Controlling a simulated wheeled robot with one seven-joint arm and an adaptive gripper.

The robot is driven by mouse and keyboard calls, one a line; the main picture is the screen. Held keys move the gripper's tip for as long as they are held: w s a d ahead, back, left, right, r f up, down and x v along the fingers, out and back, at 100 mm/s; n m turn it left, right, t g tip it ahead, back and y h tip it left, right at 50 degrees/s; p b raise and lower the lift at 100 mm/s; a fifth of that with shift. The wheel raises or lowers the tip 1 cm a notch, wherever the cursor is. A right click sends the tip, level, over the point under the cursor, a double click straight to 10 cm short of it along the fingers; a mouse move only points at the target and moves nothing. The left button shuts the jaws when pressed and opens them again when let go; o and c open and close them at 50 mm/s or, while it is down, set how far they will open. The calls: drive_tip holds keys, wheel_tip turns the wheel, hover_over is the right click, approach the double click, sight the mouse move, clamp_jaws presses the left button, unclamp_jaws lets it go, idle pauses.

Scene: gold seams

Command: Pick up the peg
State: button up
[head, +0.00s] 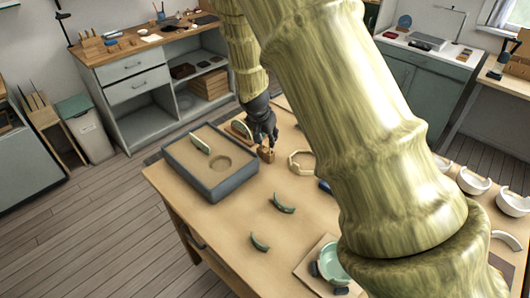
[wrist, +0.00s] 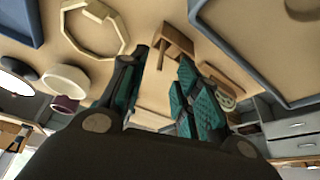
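A small brown wooden block (head: 266,154), which looks like the peg, stands on the wooden table by the grey sand tray. In the wrist view the wooden piece (wrist: 174,40) shows just beyond the fingertips. My gripper (head: 268,143) is low over the table, right at this piece. I cannot tell whether a finger touches the piece. My arm hides much of the table's right side in the head view.
A grey tray (head: 186,180) of sand with an upright disc stands left of my gripper. An octagonal ring (head: 292,162) lies to its right. Green curved shards (head: 284,205) (head: 259,243) and a green bowl (head: 338,258) are nearer. White bowls (head: 474,185) stand at right.

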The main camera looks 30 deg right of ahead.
sight(270, 151)
drive_tip(key=shift+p+x, duration=1.25)
drive_tip(key=shift+x, duration=2)
drive_tip(key=shift+s, duration=0.1)
clamp_jaws()
